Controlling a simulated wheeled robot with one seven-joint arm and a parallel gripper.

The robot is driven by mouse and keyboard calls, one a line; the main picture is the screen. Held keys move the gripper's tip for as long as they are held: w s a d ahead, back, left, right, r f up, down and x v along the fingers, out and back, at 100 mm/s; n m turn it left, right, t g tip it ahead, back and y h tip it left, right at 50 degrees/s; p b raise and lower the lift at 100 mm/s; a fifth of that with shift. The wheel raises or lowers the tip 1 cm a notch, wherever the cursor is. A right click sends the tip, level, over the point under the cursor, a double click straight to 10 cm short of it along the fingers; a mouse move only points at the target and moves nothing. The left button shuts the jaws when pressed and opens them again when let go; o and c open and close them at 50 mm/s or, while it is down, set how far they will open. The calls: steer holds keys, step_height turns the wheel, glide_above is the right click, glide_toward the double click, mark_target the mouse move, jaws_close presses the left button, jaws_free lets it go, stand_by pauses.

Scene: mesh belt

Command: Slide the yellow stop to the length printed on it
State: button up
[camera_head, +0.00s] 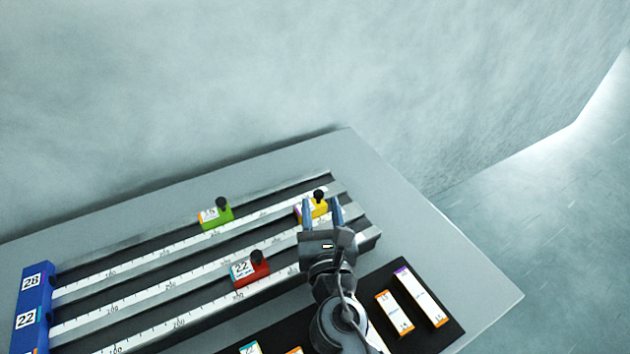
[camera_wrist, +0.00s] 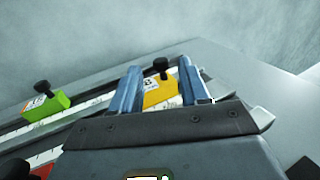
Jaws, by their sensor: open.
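The yellow stop (camera_head: 319,208) with a black knob sits on a rail near the right end of the rails. It also shows in the wrist view (camera_wrist: 158,95), between the two blue fingers. A white label with print is on its left part, but the number is too small to read surely. My gripper (camera_head: 322,208) is open, with one finger at each side of the yellow stop in the picture. In the wrist view the fingers (camera_wrist: 160,85) show gaps to the stop. Whether they reach down to its height I cannot tell.
A green stop (camera_head: 215,215) sits on the back rail, and a red stop (camera_head: 250,270) marked 22 on a nearer rail. Scales (camera_head: 160,258) run beside the rails. A blue end block (camera_head: 33,300) stands left. A black mat (camera_head: 440,328) with labelled pieces lies front right.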

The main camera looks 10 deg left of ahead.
mark_target(318, 192)
steer(key=x, duration=0.6)
steer(key=shift+w, duration=0.35)
jaws_close()
stand_by(0.3)
